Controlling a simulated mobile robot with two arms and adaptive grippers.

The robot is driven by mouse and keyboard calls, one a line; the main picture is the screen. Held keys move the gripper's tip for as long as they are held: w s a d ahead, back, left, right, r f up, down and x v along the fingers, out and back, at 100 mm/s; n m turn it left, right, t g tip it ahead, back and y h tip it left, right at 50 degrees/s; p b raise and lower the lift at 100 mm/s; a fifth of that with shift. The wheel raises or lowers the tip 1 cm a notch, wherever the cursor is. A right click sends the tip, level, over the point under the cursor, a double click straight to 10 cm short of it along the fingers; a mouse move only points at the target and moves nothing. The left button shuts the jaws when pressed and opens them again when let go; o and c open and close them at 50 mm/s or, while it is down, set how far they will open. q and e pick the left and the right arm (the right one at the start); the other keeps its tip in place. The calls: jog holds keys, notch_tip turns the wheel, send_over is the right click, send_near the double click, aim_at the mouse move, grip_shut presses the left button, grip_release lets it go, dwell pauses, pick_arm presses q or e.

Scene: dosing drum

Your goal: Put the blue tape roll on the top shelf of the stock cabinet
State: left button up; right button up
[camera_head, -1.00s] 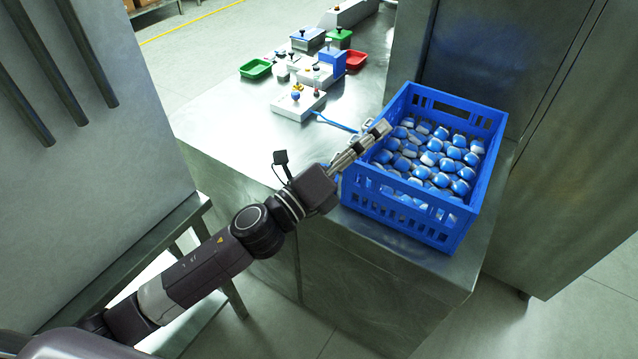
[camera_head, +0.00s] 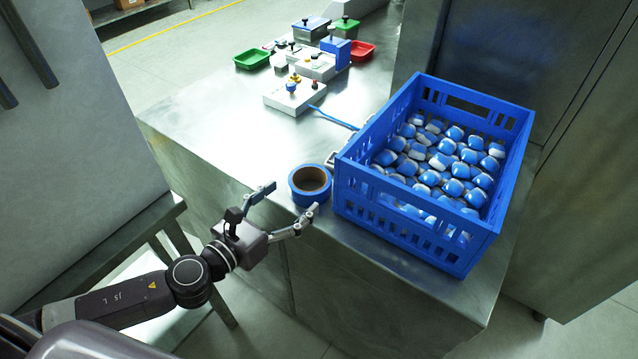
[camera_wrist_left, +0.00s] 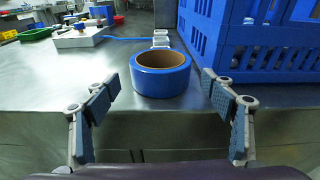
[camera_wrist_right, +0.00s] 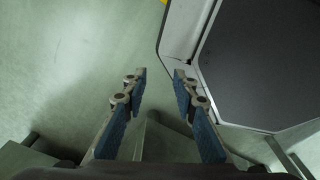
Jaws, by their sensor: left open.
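The blue tape roll (camera_head: 311,183) lies flat on the steel counter near its front edge, just left of the blue crate. It also shows in the left wrist view (camera_wrist_left: 160,80), its brown core facing up. My left gripper (camera_head: 287,206) is open and empty at the counter's front edge. Its fingers point at the roll, one to each side in the left wrist view, with the roll a little beyond the tips. My right gripper (camera_wrist_right: 160,78) shows only in its wrist view, fingers apart with nothing between them.
The blue crate (camera_head: 415,235), full of blue-and-white pieces, stands close right of the roll. A white device (camera_head: 293,95) with a blue cable, a green tray (camera_head: 251,60) and a red tray (camera_head: 362,50) are farther back. The counter left of the roll is clear.

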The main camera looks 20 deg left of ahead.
aim_at(320, 176)
pick_arm(q)
jog(key=shift+w+f, duration=0.25)
jog(key=shift+w, duration=0.05)
jog(key=shift+w+d+p, duration=0.1)
jog(key=shift+w+p, duration=0.2)
jog(key=shift+w, duration=0.05)
jog(key=shift+w+d+r, duration=0.1)
jog(key=shift+w+d, duration=0.05)
jog(key=shift+w, duration=0.05)
jog(key=shift+w+d, duration=0.15)
jog(key=shift+w, duration=0.1)
jog(key=p+x, duration=0.1)
jog(key=x, duration=0.3)
jog(key=shift+w+d+p, duration=0.15)
jog(key=shift+w+p, duration=0.1)
jog(key=shift+p, duration=0.1)
jog(key=shift+w+f, duration=0.25)
pick_arm(e)
notch_tip(320, 176, up, 2)
jog(key=shift+s, duration=0.15)
pick_arm(q)
jog(key=shift+c, duration=0.3)
